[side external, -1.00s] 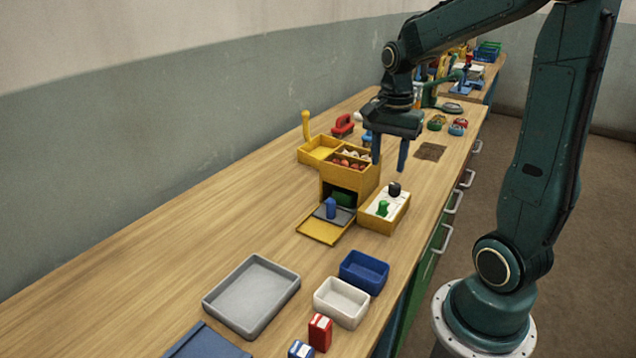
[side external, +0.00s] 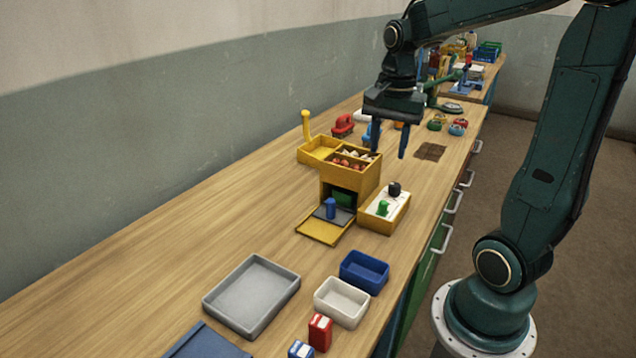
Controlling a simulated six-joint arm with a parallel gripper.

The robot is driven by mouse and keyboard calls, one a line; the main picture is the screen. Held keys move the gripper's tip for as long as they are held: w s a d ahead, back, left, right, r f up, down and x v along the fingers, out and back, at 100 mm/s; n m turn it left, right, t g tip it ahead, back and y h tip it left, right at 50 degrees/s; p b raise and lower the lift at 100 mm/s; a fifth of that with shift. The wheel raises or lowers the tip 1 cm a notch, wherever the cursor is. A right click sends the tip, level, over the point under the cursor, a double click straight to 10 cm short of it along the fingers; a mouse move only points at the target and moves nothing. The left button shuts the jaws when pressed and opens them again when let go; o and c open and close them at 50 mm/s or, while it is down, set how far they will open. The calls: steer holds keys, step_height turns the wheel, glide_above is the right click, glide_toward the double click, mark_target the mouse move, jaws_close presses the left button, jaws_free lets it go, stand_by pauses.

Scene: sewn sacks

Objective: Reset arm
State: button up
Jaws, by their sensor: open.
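My gripper (side external: 389,146) hangs fingers down above the bench, just behind and above the yellow box (side external: 340,177). Its two blue fingers are apart and nothing shows between them. The yellow box has top compartments, one holding several small reddish and pale items, and an open front with a blue piece (side external: 330,208) on a lowered flap. A yellow block with a white top (side external: 372,212) stands beside it, with a green knob (side external: 383,207) and a black knob (side external: 394,188) on it.
On the wooden bench are a grey tray (side external: 210,298), a blue bin (side external: 364,290), a white bin (side external: 322,293) and a red box (side external: 320,333). A dark patch (side external: 430,151) and several coloured rings (side external: 459,127) lie right of my gripper. The bench's left side is largely clear.

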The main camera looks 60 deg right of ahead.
steer(key=s+a+r+n+t, duration=0.1)
steer(key=s+a+n+t, duration=0.1)
steer(key=s+a+n, duration=0.2)
steer(key=s+a+r+n+t, duration=0.1)
steer(key=s+a+n+t, duration=0.2)
steer(key=a+n, duration=0.8)
steer(key=shift+s+r+n, duration=0.35)
steer(key=shift+s+n, duration=0.15)
steer(key=shift+n, duration=0.3)
steer(key=shift+o, duration=1)
steer(key=w+d+m+g, duration=0.1)
steer(key=w+d+g, duration=0.2)
steer(key=w+d, duration=0.65)
steer(key=d+f+g, duration=0.1)
steer(key=d+f, duration=0.1)
steer(key=d, duration=0.6)
steer(key=s+d+f+m+g, duration=0.1)
steer(key=d, duration=0.7)
steer(key=shift+f, duration=0.35)
